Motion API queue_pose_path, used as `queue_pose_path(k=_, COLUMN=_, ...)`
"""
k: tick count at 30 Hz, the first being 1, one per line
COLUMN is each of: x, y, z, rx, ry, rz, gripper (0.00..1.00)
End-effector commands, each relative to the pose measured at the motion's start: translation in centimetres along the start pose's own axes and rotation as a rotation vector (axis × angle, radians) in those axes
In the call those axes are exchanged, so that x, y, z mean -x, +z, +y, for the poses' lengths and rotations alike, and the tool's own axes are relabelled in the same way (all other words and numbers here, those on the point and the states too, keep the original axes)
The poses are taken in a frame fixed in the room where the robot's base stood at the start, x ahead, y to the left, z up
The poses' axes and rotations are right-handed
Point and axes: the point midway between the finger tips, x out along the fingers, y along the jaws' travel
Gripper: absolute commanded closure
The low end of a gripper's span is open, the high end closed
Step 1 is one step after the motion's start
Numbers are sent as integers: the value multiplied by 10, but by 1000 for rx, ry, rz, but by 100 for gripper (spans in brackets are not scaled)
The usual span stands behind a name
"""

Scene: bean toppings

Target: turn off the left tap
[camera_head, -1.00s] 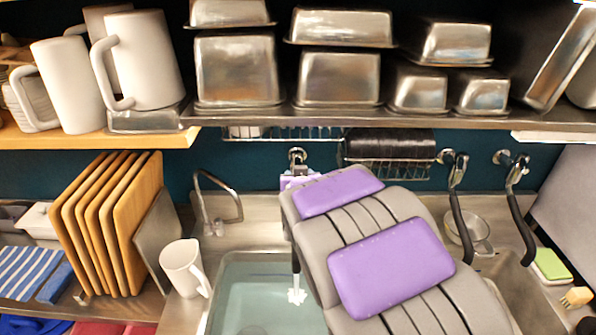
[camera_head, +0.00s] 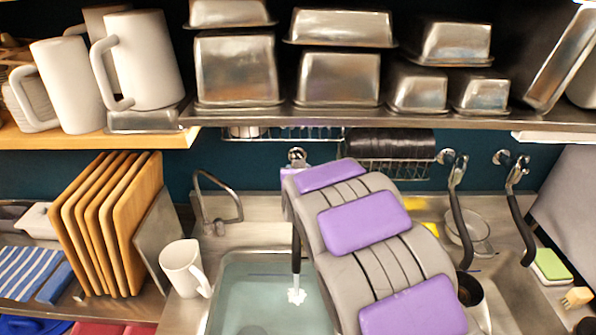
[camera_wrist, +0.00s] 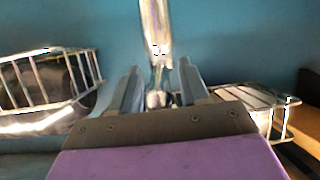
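The left tap (camera_head: 297,156) is on the back wall, partly hidden by my arm. Its black spout (camera_head: 296,245) hangs over the left basin, and a white splash (camera_head: 296,296) shows below it in the water. In the wrist view the metal tap (camera_wrist: 156,30) stands upright between my gripper's (camera_wrist: 158,66) two grey fingers. The fingers are apart, with a gap visible on each side of the metal; contact cannot be made out. In the head view my purple and grey arm hides the gripper. A second tap (camera_head: 457,185) and another black-handled fitting (camera_head: 515,185) are at the right.
The left basin (camera_head: 235,285) holds water. A white jug (camera_head: 184,268) and cutting boards (camera_head: 110,225) stand left of it. A metal shelf (camera_head: 450,119) with steel containers overhangs the taps. A wire rack (camera_head: 415,170) with a black item hangs near the left tap.

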Motion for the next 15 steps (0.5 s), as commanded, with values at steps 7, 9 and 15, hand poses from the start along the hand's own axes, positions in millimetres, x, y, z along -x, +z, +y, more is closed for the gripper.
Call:
queue_pose_path(k=7, x=0, y=0, z=0, rx=0, ry=0, rz=0, gripper=79)
queue_pose_path(k=9, x=0, y=0, z=0, rx=0, ry=0, rz=0, gripper=86)
queue_pose_path(k=15, x=0, y=0, z=0, rx=0, ry=0, rz=0, gripper=100)
